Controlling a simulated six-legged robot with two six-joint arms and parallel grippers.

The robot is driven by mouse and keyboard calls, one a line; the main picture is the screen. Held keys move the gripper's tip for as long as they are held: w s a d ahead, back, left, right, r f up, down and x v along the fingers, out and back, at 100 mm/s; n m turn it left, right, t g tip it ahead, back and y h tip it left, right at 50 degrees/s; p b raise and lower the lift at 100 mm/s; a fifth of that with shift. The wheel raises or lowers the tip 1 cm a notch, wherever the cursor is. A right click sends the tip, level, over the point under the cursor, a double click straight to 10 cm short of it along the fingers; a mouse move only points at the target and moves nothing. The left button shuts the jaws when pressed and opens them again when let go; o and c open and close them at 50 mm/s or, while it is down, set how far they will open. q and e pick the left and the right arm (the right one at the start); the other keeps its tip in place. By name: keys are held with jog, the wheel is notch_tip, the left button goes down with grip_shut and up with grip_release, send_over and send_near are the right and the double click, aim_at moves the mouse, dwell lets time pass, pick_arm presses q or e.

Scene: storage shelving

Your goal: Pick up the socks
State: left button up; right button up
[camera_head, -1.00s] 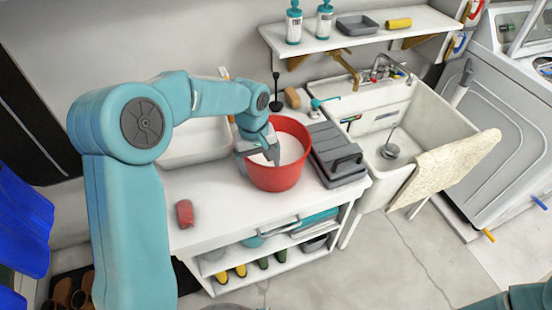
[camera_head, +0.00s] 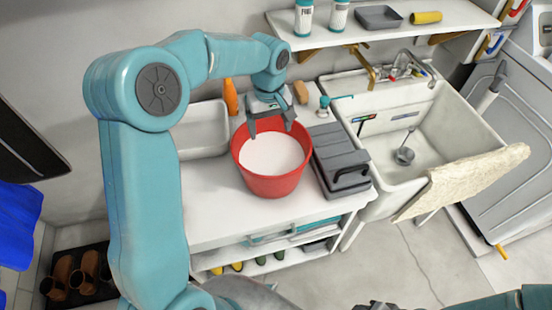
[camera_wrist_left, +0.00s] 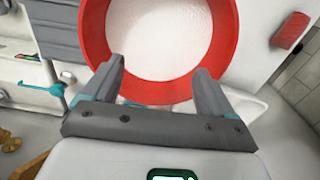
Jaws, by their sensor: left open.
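No socks can be made out for certain. A small red object (camera_wrist_left: 291,30) lies on the white counter in the left wrist view; I cannot tell whether it is rolled socks. In the head view my left arm hides that spot. My left gripper (camera_head: 271,127) is open and empty at the back rim of a red bucket (camera_head: 272,187) holding white contents. In the left wrist view the open fingers (camera_wrist_left: 160,68) reach over the bucket's near rim. My right arm shows at the lower right, with part of its gripper (camera_head: 377,306) at the bottom edge.
A dark grey box (camera_head: 340,160) stands right of the bucket, and a white basin (camera_head: 198,129) is to its left. The sink (camera_head: 420,180) has a beige cloth (camera_head: 465,178) over its edge. A wall shelf (camera_head: 385,33) hangs above. The counter's front is clear.

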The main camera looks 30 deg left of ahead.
pick_arm(q)
send_over(273, 160)
jog(key=s, duration=0.1)
jog(key=f, duration=1)
jog(key=shift+a+f+p, duration=0.1)
jog(key=shift+a+p, duration=0.1)
jog(key=shift+p, duration=0.15)
jog(key=shift+w+d+f, duration=0.1)
jog(key=shift+w+f, duration=0.05)
jog(key=shift+f, duration=0.45)
notch_tip(273, 160, down, 4)
jog(key=shift+w+r+p, duration=0.1)
jog(key=shift+w+p, duration=0.05)
jog(key=shift+p, duration=0.6)
jog(key=shift+w+f, duration=0.1)
jog(key=shift+f, duration=0.3)
jog(key=shift+d+r, duration=0.1)
jog(key=shift+c, duration=1.2)
jog(key=c, duration=1)
notch_tip(273, 160, up, 20)
jog(key=shift+b, duration=0.75)
